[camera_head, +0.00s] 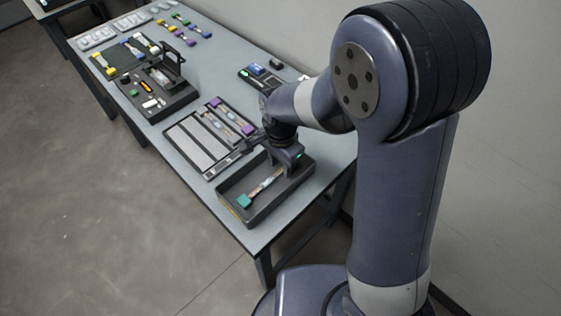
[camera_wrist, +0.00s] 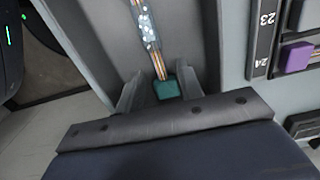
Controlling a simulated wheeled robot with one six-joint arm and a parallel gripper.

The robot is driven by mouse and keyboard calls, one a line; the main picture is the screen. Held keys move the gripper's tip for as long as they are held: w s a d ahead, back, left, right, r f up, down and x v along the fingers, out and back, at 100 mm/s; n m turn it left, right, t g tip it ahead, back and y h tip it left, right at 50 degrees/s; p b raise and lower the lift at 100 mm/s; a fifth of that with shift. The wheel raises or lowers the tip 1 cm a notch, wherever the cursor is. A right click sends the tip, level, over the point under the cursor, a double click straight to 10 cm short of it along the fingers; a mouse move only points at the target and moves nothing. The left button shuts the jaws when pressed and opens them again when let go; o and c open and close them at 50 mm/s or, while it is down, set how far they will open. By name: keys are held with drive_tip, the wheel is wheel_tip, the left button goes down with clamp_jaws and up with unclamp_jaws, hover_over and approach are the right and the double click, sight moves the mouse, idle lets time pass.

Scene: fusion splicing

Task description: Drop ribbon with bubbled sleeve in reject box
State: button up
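The reject box (camera_head: 234,187), a dark open tray, stands at the near end of the table. A ribbon (camera_head: 263,187) with a teal end block (camera_head: 244,201) shows inside its walls and appears to lie on the floor. In the wrist view, the ribbon's clear sleeve (camera_wrist: 147,28) has pale bubbles, and a teal block (camera_wrist: 167,88) sits at its near end. My gripper (camera_head: 283,166) is low over the box's far end. In the wrist view, my gripper (camera_wrist: 162,92) has its fingers apart on either side of the teal block, with a gap visible.
A slotted tray (camera_head: 196,140) with purple-ended ribbons (camera_head: 248,130) lies just beyond the box; its numbered edge (camera_wrist: 264,35) shows close by in the wrist view. A dark splicing station (camera_head: 160,92) stands farther back. A small device (camera_head: 258,72) sits near the wall.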

drive_tip(key=shift+r, duration=0.1)
wheel_tip(320, 180, up, 11)
drive_tip(key=shift+f+p, duration=0.2)
drive_tip(key=shift+p, duration=0.15)
idle(0.3)
wheel_tip(320, 180, down, 10)
drive_tip(key=shift+f+b, duration=0.25)
drive_tip(key=shift+b, duration=0.1)
wheel_tip(320, 180, up, 3)
drive_tip(key=shift+f+p, duration=0.1)
drive_tip(key=shift+p, duration=1.15)
drive_tip(key=shift+r+p, duration=0.5)
drive_tip(key=shift+r, duration=0.15)
